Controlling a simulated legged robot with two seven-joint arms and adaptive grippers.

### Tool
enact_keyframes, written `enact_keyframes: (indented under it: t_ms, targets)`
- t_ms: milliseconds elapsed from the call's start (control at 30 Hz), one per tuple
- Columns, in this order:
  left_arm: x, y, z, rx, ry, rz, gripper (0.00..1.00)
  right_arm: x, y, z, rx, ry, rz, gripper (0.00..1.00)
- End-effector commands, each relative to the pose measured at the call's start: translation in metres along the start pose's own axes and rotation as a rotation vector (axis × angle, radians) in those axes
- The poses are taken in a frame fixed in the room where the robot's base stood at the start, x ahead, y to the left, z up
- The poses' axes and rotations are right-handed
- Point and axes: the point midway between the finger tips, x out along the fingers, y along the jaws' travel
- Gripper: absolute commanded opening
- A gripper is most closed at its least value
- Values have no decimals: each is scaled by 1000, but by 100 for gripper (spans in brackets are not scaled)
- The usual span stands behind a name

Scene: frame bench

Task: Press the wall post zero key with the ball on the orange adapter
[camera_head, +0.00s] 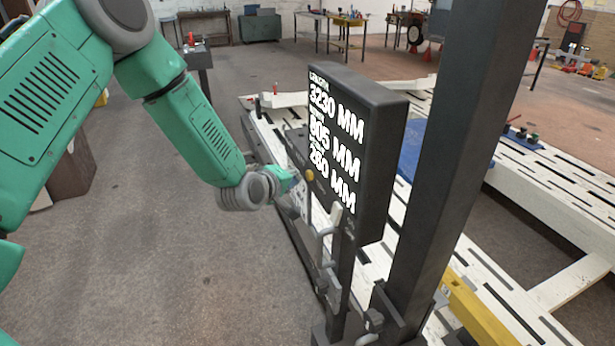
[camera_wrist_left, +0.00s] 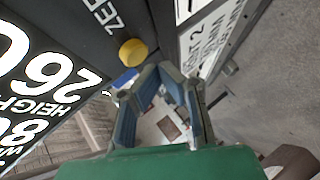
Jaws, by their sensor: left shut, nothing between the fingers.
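The zero key is a round yellow button (camera_wrist_left: 132,52) on the dark panel of the wall post, beside partly visible "ZE" lettering. It also shows in the head view as a small yellow dot (camera_head: 309,175) at the display's lower left edge. My left gripper (camera_head: 297,197) is beside the post, close to the key. In the left wrist view its fingers (camera_wrist_left: 162,75) are shut and empty, with the tips to the right of the key and apart from it in the picture. I cannot make out the orange adapter or its ball in either view. My right gripper is out of view.
The display (camera_head: 335,140) shows 3230, 805 and 260 MM. Grey brackets (camera_head: 325,235) hang below it. A thick dark column (camera_head: 445,150) stands to the right. A white slotted frame bench (camera_head: 510,285) lies behind. Bare floor (camera_head: 170,270) is open at left.

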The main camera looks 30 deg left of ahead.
Motion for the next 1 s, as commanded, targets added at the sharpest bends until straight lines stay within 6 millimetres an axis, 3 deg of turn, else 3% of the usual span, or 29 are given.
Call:
enact_keyframes:
  t_ms: [1000]
  targets:
    - [5,7,6,0,0,0,0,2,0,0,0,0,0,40]
